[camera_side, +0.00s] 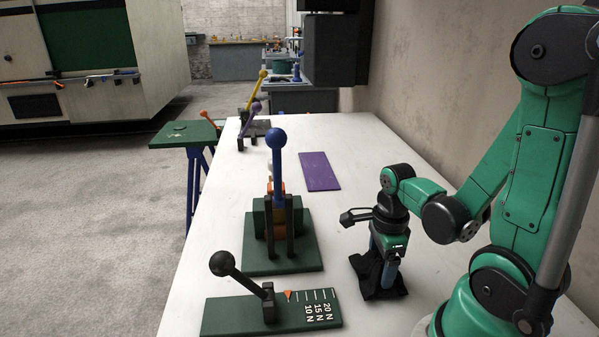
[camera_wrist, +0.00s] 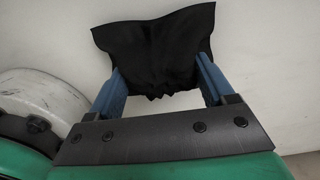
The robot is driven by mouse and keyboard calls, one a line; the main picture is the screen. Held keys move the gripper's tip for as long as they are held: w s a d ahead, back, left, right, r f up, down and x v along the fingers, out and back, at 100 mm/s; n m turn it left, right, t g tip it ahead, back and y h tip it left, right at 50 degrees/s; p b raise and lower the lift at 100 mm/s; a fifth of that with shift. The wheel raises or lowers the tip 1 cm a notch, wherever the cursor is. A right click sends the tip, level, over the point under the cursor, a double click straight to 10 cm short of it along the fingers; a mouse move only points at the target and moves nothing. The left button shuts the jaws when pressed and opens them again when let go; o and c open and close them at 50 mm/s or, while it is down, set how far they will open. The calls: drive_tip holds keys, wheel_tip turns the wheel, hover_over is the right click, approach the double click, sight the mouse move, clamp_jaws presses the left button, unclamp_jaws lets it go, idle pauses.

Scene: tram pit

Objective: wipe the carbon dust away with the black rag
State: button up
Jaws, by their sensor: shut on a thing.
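The black rag (camera_side: 366,268) is a dark cloth on the white table, below my gripper (camera_side: 385,272) in the side view. My gripper points down and its blue fingers are shut on the rag. In the wrist view the rag (camera_wrist: 155,40) spreads out beyond the fingers, with its near edge bunched between them. I cannot make out any carbon dust in either view.
Left of the rag, a green-based fixture (camera_side: 282,262) carries an upright blue-knobbed lever. In front is a green plate (camera_side: 222,315) with a black-knobbed lever and a force scale. A purple plate (camera_side: 319,171) lies farther back. The white table (camera_side: 372,150) is clear around it.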

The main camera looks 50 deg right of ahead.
drive_tip(key=shift+r, duration=0.4)
drive_tip(key=shift+s+a, duration=0.1)
drive_tip(key=shift+s+a, duration=0.5)
drive_tip(key=shift+f, duration=0.1)
drive_tip(key=shift+w+d+f, duration=0.2)
drive_tip(key=shift+w+d, duration=1)
drive_tip(key=shift+r, duration=0.1)
